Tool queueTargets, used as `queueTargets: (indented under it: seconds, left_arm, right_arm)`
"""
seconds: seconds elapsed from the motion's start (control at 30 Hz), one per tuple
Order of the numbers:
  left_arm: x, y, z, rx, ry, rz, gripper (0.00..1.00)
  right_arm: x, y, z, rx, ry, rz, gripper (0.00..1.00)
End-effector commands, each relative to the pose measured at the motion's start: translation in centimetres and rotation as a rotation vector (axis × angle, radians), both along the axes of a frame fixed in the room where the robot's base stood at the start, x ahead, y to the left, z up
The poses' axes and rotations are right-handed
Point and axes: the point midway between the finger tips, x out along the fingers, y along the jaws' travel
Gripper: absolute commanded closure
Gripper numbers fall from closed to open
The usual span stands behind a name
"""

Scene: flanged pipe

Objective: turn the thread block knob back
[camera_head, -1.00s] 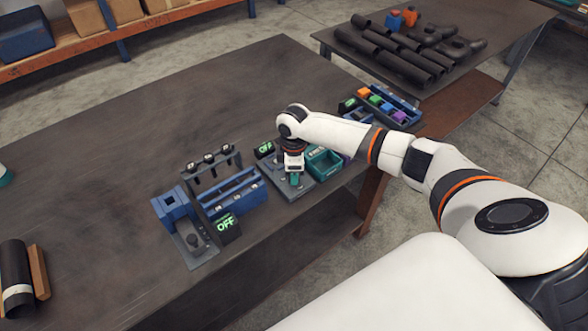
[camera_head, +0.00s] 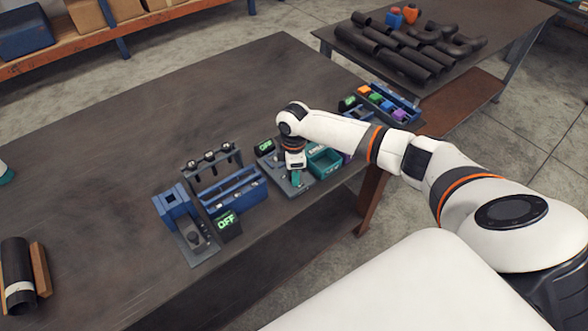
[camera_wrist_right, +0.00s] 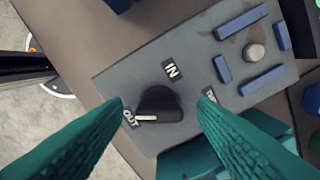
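The thread block knob (camera_wrist_right: 158,106) is black and round, with a white mark pointing left at the CUT label (camera_wrist_right: 130,119). An IN label (camera_wrist_right: 171,69) lies above it, and a third label is partly hidden by a finger. My right gripper (camera_wrist_right: 163,102) is open, its teal fingers on either side of the knob with a gap at each side. In the head view the right gripper (camera_head: 296,180) points down over the grey thread block plate (camera_head: 271,168). Only a white and teal piece (camera_head: 4,176), perhaps my left gripper, shows at the left edge.
A green OFF display (camera_head: 264,147) and a teal bin (camera_head: 323,161) stand beside the right gripper. A blue station (camera_head: 235,192) with its own OFF display (camera_head: 227,221) is to the left. Blue bars and a round peg (camera_wrist_right: 255,52) rise from the plate. The table's back is clear.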

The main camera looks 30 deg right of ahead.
Motion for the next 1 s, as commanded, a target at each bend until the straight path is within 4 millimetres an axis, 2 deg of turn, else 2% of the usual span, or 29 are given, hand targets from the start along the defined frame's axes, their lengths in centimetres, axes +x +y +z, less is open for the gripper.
queueTargets:
  seconds: [0.2,0.33,0.8,1.0]
  left_arm:
    - [0.0,0.0,0.0,0.0,0.0,0.0,0.64]
    - [0.0,0.0,-0.4,0.0,0.0,0.0,0.64]
    - [0.0,0.0,-2.6,-0.001,0.0,0.0,0.64]
    - [0.0,-0.1,-2.9,-0.001,0.0,-0.001,0.64]
  right_arm:
    - [0.0,0.0,0.0,0.0,0.001,0.0,0.47]
    - [0.0,0.0,1.0,0.0,-0.001,0.001,0.47]
    - [0.0,0.0,10.1,0.0,-0.002,0.001,0.47]
    - [0.0,0.0,11.8,0.0,0.0,0.0,0.47]
